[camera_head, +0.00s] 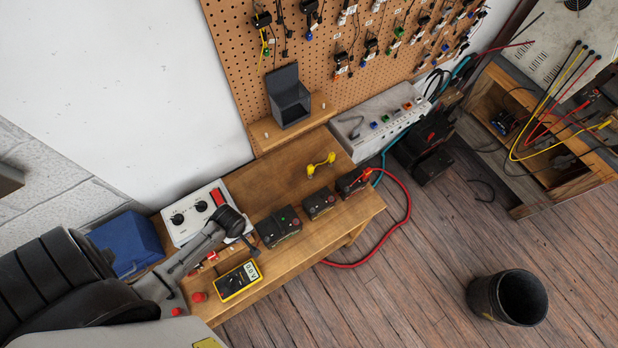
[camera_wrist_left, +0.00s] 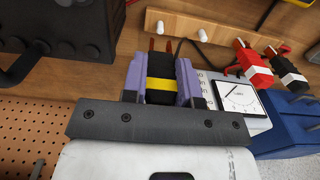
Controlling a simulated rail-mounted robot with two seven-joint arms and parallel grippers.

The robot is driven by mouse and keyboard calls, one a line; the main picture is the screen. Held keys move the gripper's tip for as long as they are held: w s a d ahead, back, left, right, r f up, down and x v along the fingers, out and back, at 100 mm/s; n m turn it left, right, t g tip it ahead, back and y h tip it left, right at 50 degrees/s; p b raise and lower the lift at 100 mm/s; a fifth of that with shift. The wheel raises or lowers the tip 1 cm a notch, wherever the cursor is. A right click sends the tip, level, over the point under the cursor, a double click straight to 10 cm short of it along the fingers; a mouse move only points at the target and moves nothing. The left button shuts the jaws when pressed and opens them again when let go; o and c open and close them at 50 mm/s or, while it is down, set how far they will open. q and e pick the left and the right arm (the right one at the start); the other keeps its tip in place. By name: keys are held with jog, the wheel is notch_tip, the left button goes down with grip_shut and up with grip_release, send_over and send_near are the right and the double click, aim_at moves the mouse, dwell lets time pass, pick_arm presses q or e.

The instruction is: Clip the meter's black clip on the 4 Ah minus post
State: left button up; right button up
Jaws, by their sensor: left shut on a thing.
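My left gripper (camera_wrist_left: 162,92) is shut on a black clip with a yellow band (camera_wrist_left: 160,68), held between its purple pads in the left wrist view. The clip's two reddish jaw tips stick out beyond the pads. In the head view my left arm reaches over the bench, and its fingers and the clip cannot be made out. The yellow meter (camera_head: 238,280) lies at the bench's front left. Dark batteries stand in a row: a large one (camera_head: 279,226), a smaller one (camera_head: 318,203) and another (camera_head: 350,184). Their labels are too small to read. My right gripper is not in view.
A white dial box (camera_head: 190,214) and a blue case (camera_head: 128,243) stand at the bench's left. A red clip (camera_wrist_left: 254,66) and another black clip (camera_wrist_left: 288,70) lie near a gauge (camera_wrist_left: 238,97). A yellow lead (camera_head: 320,165) lies behind the batteries. A bin (camera_head: 484,298) stands on the floor.

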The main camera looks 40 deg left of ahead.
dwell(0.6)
pick_arm(q)
jog(key=r, duration=1)
jog(key=shift+w+d+r, duration=0.15)
jog(key=shift+w+r, duration=0.2)
jog(key=shift+r, duration=0.05)
jog(key=w+d+m, duration=0.2)
jog(key=w+d, duration=0.3)
jog(key=w, duration=0.6)
jog(key=w+d+m, duration=0.2)
jog(key=w+d, duration=0.4)
jog(key=w, duration=0.6)
jog(key=m+b, duration=0.2)
jog(key=b, duration=0.6)
send_over(348, 187)
notch_tip(348, 187, down, 4)
jog(key=shift+s+f, duration=0.1)
jog(key=shift+f, duration=0.55)
jog(key=shift+f+b, duration=0.25)
jog(key=shift+b, duration=0.15)
jog(key=shift+f+b, duration=0.55)
jog(key=shift+f, duration=0.45)
